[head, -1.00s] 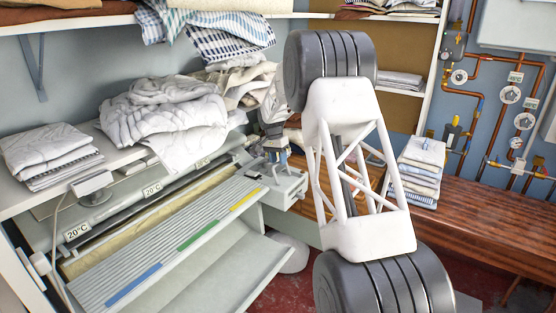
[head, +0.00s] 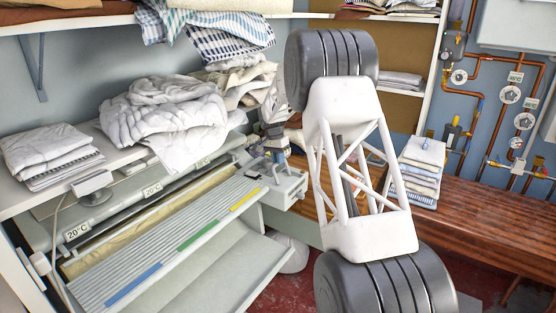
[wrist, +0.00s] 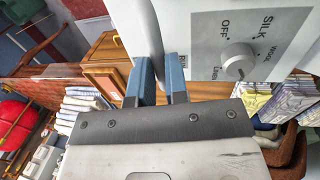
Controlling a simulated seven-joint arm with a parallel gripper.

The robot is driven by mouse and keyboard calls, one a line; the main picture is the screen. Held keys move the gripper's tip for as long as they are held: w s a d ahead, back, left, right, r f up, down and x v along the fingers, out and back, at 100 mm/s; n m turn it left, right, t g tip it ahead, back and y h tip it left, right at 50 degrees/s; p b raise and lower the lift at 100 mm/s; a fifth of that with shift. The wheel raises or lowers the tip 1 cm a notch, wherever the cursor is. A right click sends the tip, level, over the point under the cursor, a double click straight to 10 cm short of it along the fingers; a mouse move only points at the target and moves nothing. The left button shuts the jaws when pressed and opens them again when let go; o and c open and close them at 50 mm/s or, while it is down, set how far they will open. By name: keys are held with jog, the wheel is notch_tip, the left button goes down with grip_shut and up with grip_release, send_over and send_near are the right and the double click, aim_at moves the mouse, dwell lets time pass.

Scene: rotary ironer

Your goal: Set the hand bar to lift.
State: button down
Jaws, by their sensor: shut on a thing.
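The rotary ironer (head: 180,240) stands at the left in the head view, with a long roller area and a ribbed front board. My gripper (head: 272,152) is at its right end, beside the end housing (head: 288,182). In the wrist view, the two blue fingers of my gripper (wrist: 160,82) are closed around a pale grey bar (wrist: 150,35), which appears to be the hand bar. The fingers hide the gripped part. A grey panel with a round dial (wrist: 237,60), marked with OFF and SILK, is just right of the fingers. The bar's setting cannot be read.
Crumpled white linen (head: 165,105) and a folded stack (head: 48,150) lie on the shelf above the ironer. A wooden bench (head: 490,185) with folded laundry (head: 418,170) is at the right. Copper pipes with valves (head: 510,95) line the wall.

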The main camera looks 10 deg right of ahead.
jog(key=shift+s+d+r+t+y, duration=0.2)
jog(key=shift+s+d+t+y, duration=0.3)
jog(key=shift+t+y, duration=0.1)
jog(key=shift+s+d+r+t+y, duration=0.1)
jog(key=shift+s+d+t+y, duration=0.6)
jog(key=shift+t+y, duration=0.1)
jog(key=shift+s+d+f+t+y, duration=0.2)
jog(key=shift+s+d+t+y, duration=0.55)
jog(key=shift+t+y, duration=0.15)
jog(key=shift+s+d+f+t+y, duration=0.3)
jog(key=shift+s+d+t+y, duration=0.2)
jog(key=shift+t+y, duration=0.2)
jog(key=shift+s+f, duration=0.1)
jog(key=c, duration=1.1)
grip_release()
jog(key=shift+d, duration=0.1)
